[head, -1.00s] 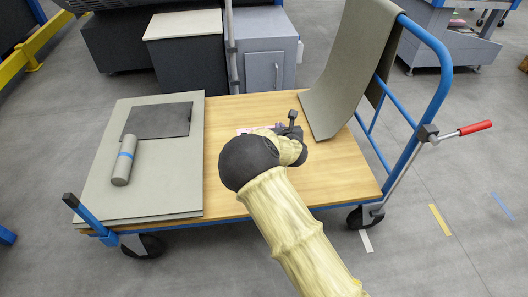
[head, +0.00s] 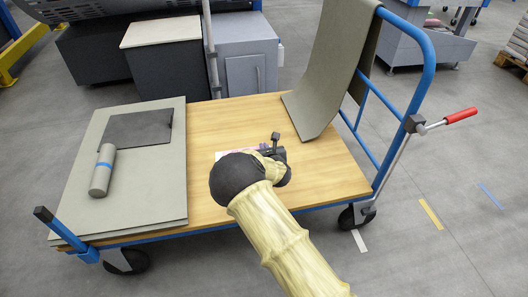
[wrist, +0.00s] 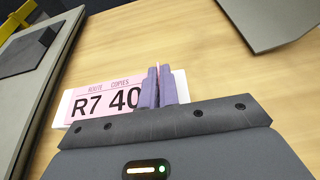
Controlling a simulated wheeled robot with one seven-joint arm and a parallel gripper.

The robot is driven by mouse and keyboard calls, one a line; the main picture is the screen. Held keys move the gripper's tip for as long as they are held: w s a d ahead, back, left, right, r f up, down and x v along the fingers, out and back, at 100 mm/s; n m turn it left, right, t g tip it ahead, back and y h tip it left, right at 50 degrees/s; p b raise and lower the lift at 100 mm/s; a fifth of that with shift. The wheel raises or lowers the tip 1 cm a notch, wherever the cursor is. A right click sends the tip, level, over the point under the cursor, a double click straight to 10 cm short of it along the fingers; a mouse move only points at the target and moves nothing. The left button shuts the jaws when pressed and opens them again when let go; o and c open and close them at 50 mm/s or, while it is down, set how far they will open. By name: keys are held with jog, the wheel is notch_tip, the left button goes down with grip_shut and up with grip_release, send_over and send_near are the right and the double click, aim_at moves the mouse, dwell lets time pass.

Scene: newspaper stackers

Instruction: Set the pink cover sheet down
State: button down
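The pink cover sheet (wrist: 104,101) is printed "ROUTE COPIES R7 40" and lies flat-looking over a white sheet or pad (wrist: 64,108) whose edges show around it. In the head view only a small pale pink strip (head: 236,151) shows beside my gripper (head: 276,150), over the cart's wooden deck. In the wrist view, my gripper's two purple fingers (wrist: 159,86) are close together with a thin pink sliver between them. They appear shut on an upright part of the pink sheet. Whether the pad touches the deck is unclear.
The wooden cart deck (head: 335,180) is clear around my gripper. A draped grey sheet (head: 325,75) and blue handle rail (head: 420,75) stand right.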

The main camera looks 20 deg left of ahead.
jog(key=shift+f, duration=0.15)
jog(key=c, duration=1.6)
grip_release()
jog(key=shift+c, duration=0.2)
jog(key=shift+s+d+r+p, duration=0.15)
jog(key=shift+s+r+p, duration=0.15)
jog(key=shift+s+p, duration=0.05)
jog(key=p+v, duration=0.4)
jog(key=v, duration=0.7)
